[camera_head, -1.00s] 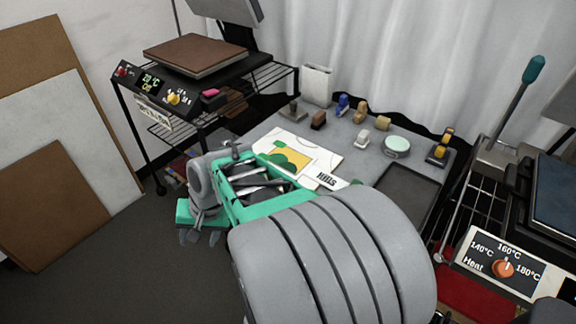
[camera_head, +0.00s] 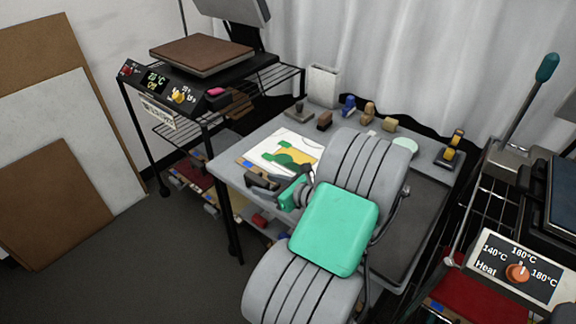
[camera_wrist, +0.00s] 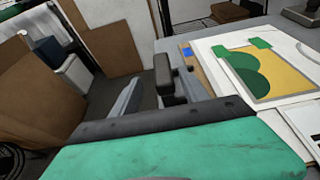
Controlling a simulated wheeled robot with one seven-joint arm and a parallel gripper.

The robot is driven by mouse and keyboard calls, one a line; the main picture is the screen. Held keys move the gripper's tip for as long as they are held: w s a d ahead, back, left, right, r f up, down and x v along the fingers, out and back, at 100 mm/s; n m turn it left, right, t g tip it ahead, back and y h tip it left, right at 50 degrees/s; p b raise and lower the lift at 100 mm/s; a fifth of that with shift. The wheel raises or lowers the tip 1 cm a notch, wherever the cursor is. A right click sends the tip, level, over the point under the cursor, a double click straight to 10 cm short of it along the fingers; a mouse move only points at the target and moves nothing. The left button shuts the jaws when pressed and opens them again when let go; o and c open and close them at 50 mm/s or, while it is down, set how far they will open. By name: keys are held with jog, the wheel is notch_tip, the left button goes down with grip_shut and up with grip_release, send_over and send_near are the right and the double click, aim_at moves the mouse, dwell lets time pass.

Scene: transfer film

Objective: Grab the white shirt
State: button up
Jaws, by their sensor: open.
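A white sheet with a green and yellow print (camera_head: 283,150) lies flat on the grey table (camera_head: 232,164). It also shows in the wrist view (camera_wrist: 205,45), at the right. My gripper (camera_head: 268,182) is open and empty at the table's front left edge, close to the sheet's near side. In the wrist view my gripper (camera_wrist: 148,88) is just left of the sheet, with floor showing beyond the fingers. My arm hides the middle of the table.
Several small stamps and tools, such as a blue one (camera_head: 348,105), stand along the table's back. A heat press (camera_head: 200,55) is on a rack at the back left. Another machine with a heat dial (camera_head: 517,272) is at right. Brown boards (camera_head: 55,205) lean at left.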

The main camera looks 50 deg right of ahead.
aim_at(257, 181)
jog(key=x, duration=0.5)
jog(key=shift+w+d+f+b, duration=0.25)
jog(key=shift+b, duration=0.05)
grip_shut()
jog(key=shift+r, duration=0.1)
dwell(0.4)
